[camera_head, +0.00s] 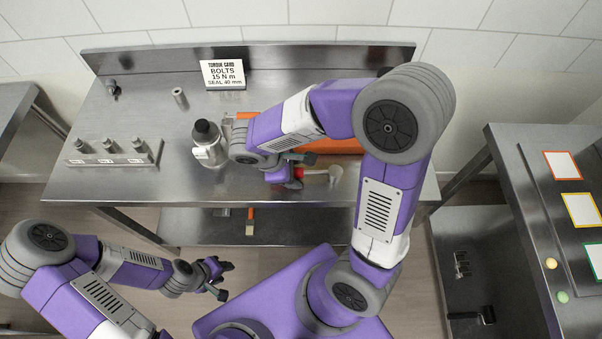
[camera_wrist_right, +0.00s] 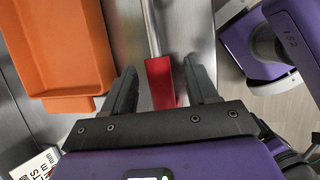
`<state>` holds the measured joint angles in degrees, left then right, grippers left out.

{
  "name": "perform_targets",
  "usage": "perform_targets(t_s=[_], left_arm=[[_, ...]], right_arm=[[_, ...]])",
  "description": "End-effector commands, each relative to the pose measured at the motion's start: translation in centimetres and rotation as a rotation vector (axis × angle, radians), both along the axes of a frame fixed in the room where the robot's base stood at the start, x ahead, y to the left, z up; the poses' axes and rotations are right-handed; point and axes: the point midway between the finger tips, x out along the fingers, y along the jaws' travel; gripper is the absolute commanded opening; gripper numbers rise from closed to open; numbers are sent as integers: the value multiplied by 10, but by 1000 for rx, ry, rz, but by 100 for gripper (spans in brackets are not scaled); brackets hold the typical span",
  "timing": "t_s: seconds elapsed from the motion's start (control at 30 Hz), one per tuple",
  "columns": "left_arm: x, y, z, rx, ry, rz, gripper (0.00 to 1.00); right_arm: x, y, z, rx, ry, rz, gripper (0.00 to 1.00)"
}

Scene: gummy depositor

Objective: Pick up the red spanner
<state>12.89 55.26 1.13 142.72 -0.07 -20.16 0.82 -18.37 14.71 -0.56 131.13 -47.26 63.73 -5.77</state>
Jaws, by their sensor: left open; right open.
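The red spanner (camera_wrist_right: 161,82) lies on the steel table in the right wrist view, its red handle between the two open fingers and its bare metal shaft running away from them. My right gripper (camera_wrist_right: 163,90) is open around the handle; I cannot tell whether either finger touches it. In the head view a bit of the red handle (camera_head: 299,173) shows beside my right gripper (camera_head: 296,172), and the spanner's metal end (camera_head: 333,174) sticks out to the right. My left gripper (camera_head: 222,278) is open and empty in front of the table, below its front edge.
An orange tray (camera_wrist_right: 65,50) lies close beside the spanner, partly hidden by my right arm in the head view. A bottle with a black cap (camera_head: 208,146) stands left of my right gripper. A metal block with several bolts (camera_head: 113,153) sits at the left. A torque card (camera_head: 223,74) stands behind.

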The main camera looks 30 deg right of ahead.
Motion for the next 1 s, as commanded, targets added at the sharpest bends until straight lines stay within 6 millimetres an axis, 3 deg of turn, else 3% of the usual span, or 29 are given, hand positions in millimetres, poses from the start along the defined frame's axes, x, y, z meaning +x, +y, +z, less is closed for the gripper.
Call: perform_targets(t_s=[0.2,0.57,1.0], left_arm=[[0,0,1,0,0,0,43],[0,0,0,0,0,0,43],[0,0,3,0,0,0,43]], right_arm=[[0,0,0,0,0,-1,55],[0,0,0,1,-1,-1,0],[1,0,8,1,-4,0,0]])
